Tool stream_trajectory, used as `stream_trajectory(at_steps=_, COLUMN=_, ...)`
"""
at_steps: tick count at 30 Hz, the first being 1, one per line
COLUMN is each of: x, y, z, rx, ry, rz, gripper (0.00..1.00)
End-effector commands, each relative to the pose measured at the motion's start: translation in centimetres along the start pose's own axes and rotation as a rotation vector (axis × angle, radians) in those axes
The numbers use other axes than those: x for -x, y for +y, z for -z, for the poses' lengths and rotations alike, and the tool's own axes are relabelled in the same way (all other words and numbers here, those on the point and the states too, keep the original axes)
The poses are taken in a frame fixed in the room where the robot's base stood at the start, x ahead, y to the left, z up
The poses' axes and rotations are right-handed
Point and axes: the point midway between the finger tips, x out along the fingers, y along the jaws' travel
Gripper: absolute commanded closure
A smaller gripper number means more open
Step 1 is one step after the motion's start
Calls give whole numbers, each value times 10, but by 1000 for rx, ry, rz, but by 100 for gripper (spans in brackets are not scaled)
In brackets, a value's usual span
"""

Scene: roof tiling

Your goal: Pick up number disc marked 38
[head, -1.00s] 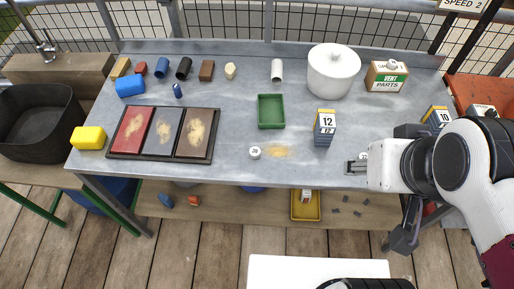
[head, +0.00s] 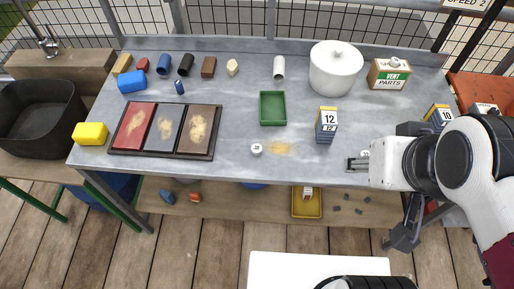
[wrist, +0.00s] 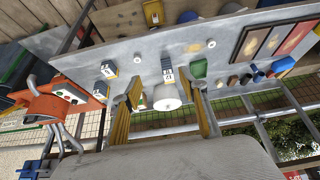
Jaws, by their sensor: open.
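A small white disc (head: 256,149) with a dark number lies flat on the grey bench beside a patch of tan dust; the number looks like 38 but is too small to read surely. It also shows in the wrist view (wrist: 211,43). A second white disc (head: 365,154) lies near my gripper, partly hidden by it in the head view, its number unreadable; the wrist view shows it too (wrist: 109,60). My gripper (head: 353,164) is at the front right of the bench, well right of the first disc. Its fingers (wrist: 166,90) are apart and empty.
A block marked 12 (head: 326,125) stands between the first disc and my gripper, slightly farther back. A green tray (head: 273,122), white lidded pot (head: 336,68) and vent parts box (head: 389,74) stand behind. A tray of colour panels (head: 113,152) is at left. The front middle is mostly clear.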

Motion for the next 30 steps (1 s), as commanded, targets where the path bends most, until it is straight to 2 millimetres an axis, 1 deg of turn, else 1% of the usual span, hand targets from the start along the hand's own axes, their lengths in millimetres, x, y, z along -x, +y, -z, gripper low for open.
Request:
stream_trajectory(at_steps=5, x=-1, y=-2, z=2, rx=1, ry=2, rz=7, gripper=57)
stream_trajectory(at_steps=8, x=-3, y=-8, z=8, rx=2, ry=10, rz=25, gripper=57)
stream_trajectory(at_steps=11, x=-7, y=-19, z=19, rx=2, ry=23, rz=56, gripper=57)
stream_trajectory(at_steps=14, x=-13, y=-35, z=34, rx=0, ry=42, rz=101, gripper=57)
stream_trajectory(at_steps=17, x=-20, y=-55, z=53, rx=-7, ry=65, rz=154, gripper=57)
stream_trajectory(at_steps=24, x=-37, y=-107, z=98, rx=-46, ry=121, rz=274, gripper=57)
stream_trajectory(at_steps=30, x=-53, y=-148, z=130, rx=-96, ry=159, rz=352, gripper=57)
